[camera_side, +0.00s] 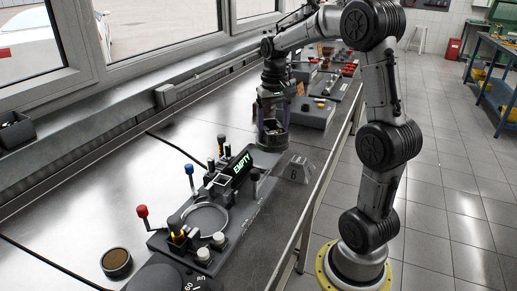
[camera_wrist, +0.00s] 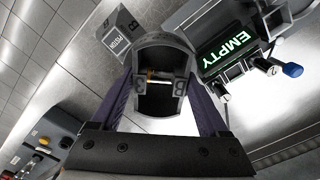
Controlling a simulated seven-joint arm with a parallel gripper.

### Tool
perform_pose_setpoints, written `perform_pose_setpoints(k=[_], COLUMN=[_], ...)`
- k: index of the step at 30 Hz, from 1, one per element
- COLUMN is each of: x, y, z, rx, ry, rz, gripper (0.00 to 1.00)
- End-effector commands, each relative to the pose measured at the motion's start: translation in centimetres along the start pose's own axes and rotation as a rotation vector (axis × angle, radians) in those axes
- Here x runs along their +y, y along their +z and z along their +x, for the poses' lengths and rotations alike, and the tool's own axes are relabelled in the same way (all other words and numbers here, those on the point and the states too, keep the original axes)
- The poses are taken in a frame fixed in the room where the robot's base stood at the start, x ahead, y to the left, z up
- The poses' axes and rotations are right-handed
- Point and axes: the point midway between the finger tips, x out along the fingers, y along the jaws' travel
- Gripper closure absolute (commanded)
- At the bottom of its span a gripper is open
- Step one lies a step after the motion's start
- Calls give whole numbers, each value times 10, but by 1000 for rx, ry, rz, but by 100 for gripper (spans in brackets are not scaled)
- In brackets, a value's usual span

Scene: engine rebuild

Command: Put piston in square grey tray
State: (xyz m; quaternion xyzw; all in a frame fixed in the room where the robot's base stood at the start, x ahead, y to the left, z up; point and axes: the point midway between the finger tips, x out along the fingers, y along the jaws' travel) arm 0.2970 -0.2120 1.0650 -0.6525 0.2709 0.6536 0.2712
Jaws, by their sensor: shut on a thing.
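A grey metal piston (camera_wrist: 163,45) is held between the two dark purple fingers of my gripper (camera_wrist: 160,83). In the wrist view I look into its hollow, where a pale pin or bar crosses. In the side view my gripper (camera_side: 273,100) points down over the bench, with the piston (camera_side: 271,138) low between its fingers. I cannot tell whether the piston touches the bench. I cannot pick out a square grey tray for certain in either view.
A fixture with a green EMPTY display (camera_side: 241,167) and upright levers stands close by, in front in the side view. Grey control boxes (camera_side: 312,113) stand behind. The bench left of the fixture is largely clear.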

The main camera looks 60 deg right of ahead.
Motion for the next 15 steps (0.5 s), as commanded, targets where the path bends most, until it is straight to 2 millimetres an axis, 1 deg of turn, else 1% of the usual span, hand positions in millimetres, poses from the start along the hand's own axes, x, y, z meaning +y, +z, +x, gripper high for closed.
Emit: perform_pose_setpoints(k=[1, 5, 6, 10, 12, 15], x=[-2, -7, -8, -11, -12, -13], y=[-13, -38, -43, -60, -66, -73], z=[5, 18, 26, 46, 54, 60], rx=[3, 2, 0, 2, 2, 5], ry=[0, 0, 0, 0, 0, -1], rz=[-1, -1, -1, -1, -1, -1], gripper=[100, 100, 100, 100, 100, 100])
